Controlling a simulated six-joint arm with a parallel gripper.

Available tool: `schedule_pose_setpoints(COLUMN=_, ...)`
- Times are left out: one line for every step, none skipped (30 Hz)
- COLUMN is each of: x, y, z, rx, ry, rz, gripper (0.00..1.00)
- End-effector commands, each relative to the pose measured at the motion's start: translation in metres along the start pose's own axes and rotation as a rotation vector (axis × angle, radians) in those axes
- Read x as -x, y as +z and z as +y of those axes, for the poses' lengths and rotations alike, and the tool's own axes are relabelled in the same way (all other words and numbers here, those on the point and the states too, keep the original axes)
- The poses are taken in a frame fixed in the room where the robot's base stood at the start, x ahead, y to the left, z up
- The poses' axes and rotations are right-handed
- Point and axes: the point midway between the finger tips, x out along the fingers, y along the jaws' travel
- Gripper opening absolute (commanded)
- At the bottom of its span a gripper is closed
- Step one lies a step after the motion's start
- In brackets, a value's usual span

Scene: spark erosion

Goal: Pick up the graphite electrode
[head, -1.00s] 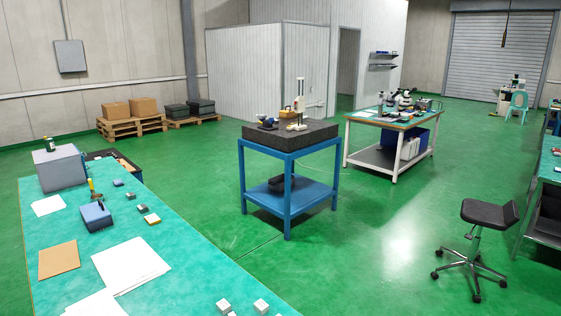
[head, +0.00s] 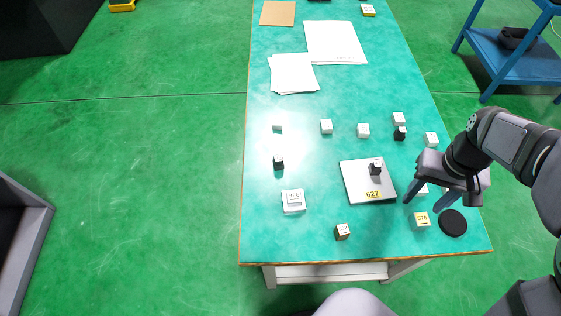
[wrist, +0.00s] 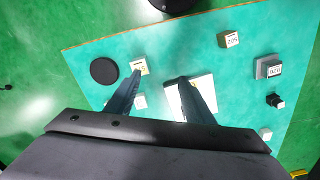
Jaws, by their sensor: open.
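Several small dark blocks could be the graphite electrode; I cannot tell which. One dark block with a pale top (head: 376,168) stands on a white plate (head: 353,184) marked 627. Another dark block (head: 278,164) stands to the left, and a third dark block (head: 400,134) is among the white cubes farther back. In the wrist view, a dark block (wrist: 275,101) is at the right. My gripper (head: 422,205) is open and empty, to the right of the plate, above the bench. In the wrist view my gripper (wrist: 160,76) has its right finger covering part of the plate (wrist: 203,106).
The teal bench (head: 310,225) also holds a black disc (head: 453,224), a numbered block (head: 421,220) near my fingers, a brown-sided block (head: 342,232), a larger pale block (head: 293,201) and several white cubes. Paper sheets (head: 335,42) lie farther back. The left front is clear.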

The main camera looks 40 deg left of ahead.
Motion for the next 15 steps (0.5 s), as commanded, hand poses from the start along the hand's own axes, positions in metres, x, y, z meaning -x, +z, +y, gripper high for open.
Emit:
schedule_pose_setpoints(x=-0.003, y=-0.020, z=-0.023, rx=0.062, ry=0.000, rz=-0.002, gripper=0.48)
schedule_pose_setpoints(x=-0.004, y=-0.030, z=-0.036, rx=0.094, ry=0.000, rz=-0.002, gripper=0.48)
schedule_pose_setpoints(x=-0.005, y=-0.043, z=-0.054, rx=0.137, ry=0.000, rz=-0.002, gripper=0.48)
schedule_pose_setpoints(x=-0.007, y=-0.051, z=-0.068, rx=0.169, ry=0.000, rz=-0.003, gripper=0.48)
schedule_pose_setpoints(x=-0.008, y=-0.059, z=-0.082, rx=0.202, ry=0.000, rz=-0.002, gripper=0.48)
schedule_pose_setpoints(x=-0.010, y=-0.069, z=-0.102, rx=0.244, ry=0.000, rz=-0.002, gripper=0.48)
schedule_pose_setpoints(x=-0.012, y=-0.075, z=-0.118, rx=0.277, ry=0.000, rz=-0.003, gripper=0.48)
schedule_pose_setpoints(x=-0.014, y=-0.081, z=-0.134, rx=0.309, ry=0.000, rz=-0.002, gripper=0.48)
schedule_pose_setpoints(x=-0.017, y=-0.087, z=-0.156, rx=0.351, ry=0.000, rz=-0.003, gripper=0.48)
schedule_pose_setpoints(x=-0.020, y=-0.090, z=-0.173, rx=0.384, ry=0.000, rz=-0.003, gripper=0.48)
schedule_pose_setpoints(x=-0.023, y=-0.093, z=-0.190, rx=0.415, ry=0.001, rz=-0.003, gripper=0.48)
schedule_pose_setpoints(x=-0.027, y=-0.095, z=-0.213, rx=0.457, ry=0.001, rz=-0.002, gripper=0.48)
schedule_pose_setpoints(x=-0.030, y=-0.095, z=-0.229, rx=0.487, ry=0.001, rz=-0.004, gripper=0.48)
schedule_pose_setpoints(x=-0.033, y=-0.095, z=-0.245, rx=0.516, ry=0.001, rz=-0.002, gripper=0.48)
schedule_pose_setpoints(x=-0.036, y=-0.094, z=-0.265, rx=0.553, ry=0.001, rz=-0.003, gripper=0.48)
